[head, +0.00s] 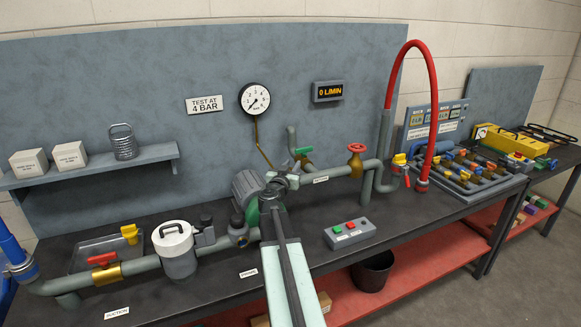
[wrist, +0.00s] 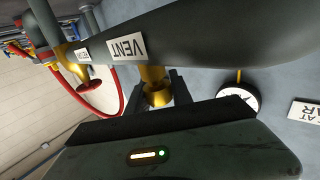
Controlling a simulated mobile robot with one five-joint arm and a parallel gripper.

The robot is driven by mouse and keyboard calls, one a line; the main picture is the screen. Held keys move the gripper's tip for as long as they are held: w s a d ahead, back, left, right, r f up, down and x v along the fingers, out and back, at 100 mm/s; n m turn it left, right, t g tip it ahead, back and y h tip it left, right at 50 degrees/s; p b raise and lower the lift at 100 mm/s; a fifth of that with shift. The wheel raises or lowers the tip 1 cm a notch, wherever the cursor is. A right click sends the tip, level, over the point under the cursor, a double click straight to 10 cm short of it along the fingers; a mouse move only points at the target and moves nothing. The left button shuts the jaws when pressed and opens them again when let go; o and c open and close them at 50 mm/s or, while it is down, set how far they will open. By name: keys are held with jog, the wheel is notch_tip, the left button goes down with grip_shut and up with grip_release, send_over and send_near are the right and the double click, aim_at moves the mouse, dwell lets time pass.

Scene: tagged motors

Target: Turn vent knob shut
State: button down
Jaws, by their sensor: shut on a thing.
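The brass vent knob (wrist: 157,96) shows in the wrist view against the grey pipe (wrist: 200,45), beside a white label reading VENT (wrist: 127,48). My gripper (wrist: 156,88) has its two dark fingers on either side of the knob and is shut on it. The knob's exact turn angle cannot be told.
A pressure gauge (head: 255,99) and a display reading 0 L/MIN (head: 328,91) are on the back panel. A green-handled valve (head: 303,152) and a red handwheel (head: 356,148) stand close by on the right. A button box (head: 349,232) sits at front right.

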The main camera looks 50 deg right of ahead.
jog(key=shift+s+d+m+g+h, duration=0.1)
jog(key=shift+m+g+h, duration=0.25)
jog(key=shift+g, duration=0.25)
jog(key=c, duration=1.1)
grip_release()
jog(key=shift+c, duration=0.2)
jog(key=v, duration=0.7)
jog(key=shift+a, duration=0.35)
jog(key=shift+s, duration=0.2)
